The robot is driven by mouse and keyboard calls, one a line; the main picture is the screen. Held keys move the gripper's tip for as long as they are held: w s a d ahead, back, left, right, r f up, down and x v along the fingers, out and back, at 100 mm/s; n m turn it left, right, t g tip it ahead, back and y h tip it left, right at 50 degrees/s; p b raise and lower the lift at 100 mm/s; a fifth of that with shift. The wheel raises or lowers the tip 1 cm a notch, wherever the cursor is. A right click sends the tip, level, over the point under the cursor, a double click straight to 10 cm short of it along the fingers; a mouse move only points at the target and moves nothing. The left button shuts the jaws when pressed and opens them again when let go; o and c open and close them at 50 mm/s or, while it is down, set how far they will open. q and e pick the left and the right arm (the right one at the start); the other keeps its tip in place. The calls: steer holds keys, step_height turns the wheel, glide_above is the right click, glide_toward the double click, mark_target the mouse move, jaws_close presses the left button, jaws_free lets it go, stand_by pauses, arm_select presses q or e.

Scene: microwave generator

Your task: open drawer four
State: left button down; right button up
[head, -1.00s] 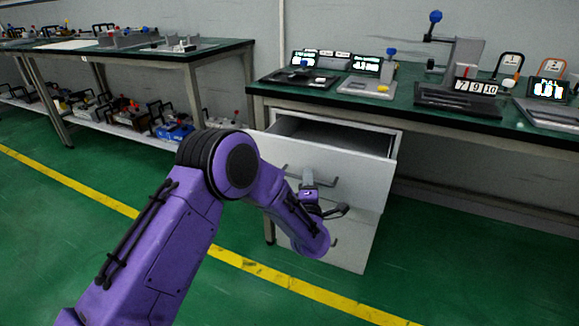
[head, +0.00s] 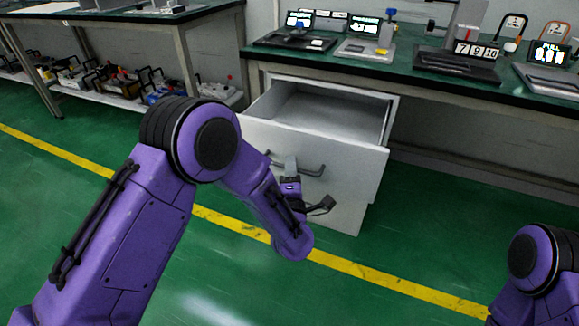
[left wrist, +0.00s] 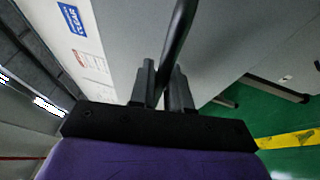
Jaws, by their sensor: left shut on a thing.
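The white drawer cabinet under the right-hand table has its upper drawer (head: 345,170) pulled out. Its inside looks empty, as far as it shows. The dark bar handle (head: 318,170) is on the drawer's front. My left gripper (head: 290,170) is at this handle, shut on it. In the left wrist view the handle (left wrist: 180,35) runs between the two dark fingers of my left gripper (left wrist: 164,75). A lower drawer front (head: 345,217) shows beneath, partly hidden by the upper one. I cannot read a drawer number. My right gripper is out of view.
The green-topped table (head: 430,86) above the drawer carries several devices, one a black unit with number tiles (head: 476,50). Another table (head: 130,20) stands at the left, with a loaded lower shelf (head: 110,90). The green floor (head: 440,220) right of the drawer is clear.

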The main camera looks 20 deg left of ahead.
arm_select(q)
steer(key=c, duration=1.2)
jaws_free()
steer(key=shift+o, duration=0.2)
steer(key=v, duration=1)
steer(key=shift+s, duration=0.25)
steer(key=shift+d+f, duration=0.15)
